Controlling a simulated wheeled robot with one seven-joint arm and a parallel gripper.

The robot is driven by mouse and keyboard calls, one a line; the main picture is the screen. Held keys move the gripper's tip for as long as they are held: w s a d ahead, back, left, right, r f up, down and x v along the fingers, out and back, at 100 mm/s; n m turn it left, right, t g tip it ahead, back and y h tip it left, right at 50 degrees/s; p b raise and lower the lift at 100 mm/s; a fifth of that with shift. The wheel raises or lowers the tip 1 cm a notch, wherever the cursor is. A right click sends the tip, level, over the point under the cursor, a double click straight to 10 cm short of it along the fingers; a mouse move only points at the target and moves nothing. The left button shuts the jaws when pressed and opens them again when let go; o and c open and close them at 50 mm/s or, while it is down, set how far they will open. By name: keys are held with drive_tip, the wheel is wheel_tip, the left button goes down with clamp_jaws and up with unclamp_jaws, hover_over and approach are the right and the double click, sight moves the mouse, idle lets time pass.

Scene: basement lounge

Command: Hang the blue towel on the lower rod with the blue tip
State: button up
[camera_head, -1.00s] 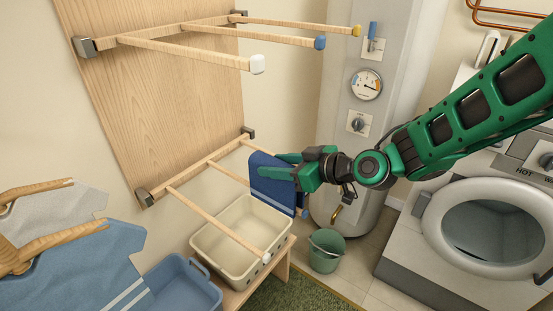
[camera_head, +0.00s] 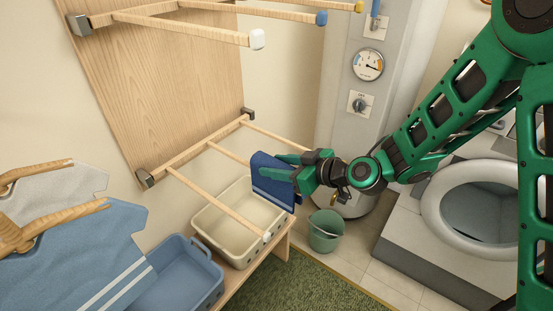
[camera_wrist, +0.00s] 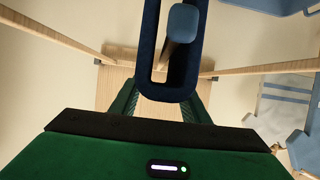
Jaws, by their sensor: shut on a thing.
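The blue towel (camera_head: 271,188) has a pale stripe near its bottom edge and hangs folded from my gripper (camera_head: 280,160), which is shut on its top fold. In the wrist view the towel (camera_wrist: 150,50) shows end-on as a narrow U. The blue tip (camera_wrist: 182,22) of a rod lies inside this U, between the two layers. In the head view the middle lower rod (camera_head: 226,153) runs from the wall rack to the towel; its tip is hidden by the towel or gripper. Whether the towel's fold touches the rod cannot be told.
The lower white-tipped rod (camera_head: 215,201) is left of the towel; another lower rod (camera_head: 275,136) is right. Upper rods (camera_head: 190,28) stick out above. A cream basket (camera_head: 207,225), blue basket (camera_head: 175,285), green bucket (camera_head: 325,232) and washer (camera_head: 430,225) stand below and right.

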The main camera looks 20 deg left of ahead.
drive_tip(key=shift+f, duration=1.7)
drive_tip(key=o, duration=1.6)
drive_tip(key=shift+c, duration=0.2)
drive_tip(key=shift+d, duration=0.1)
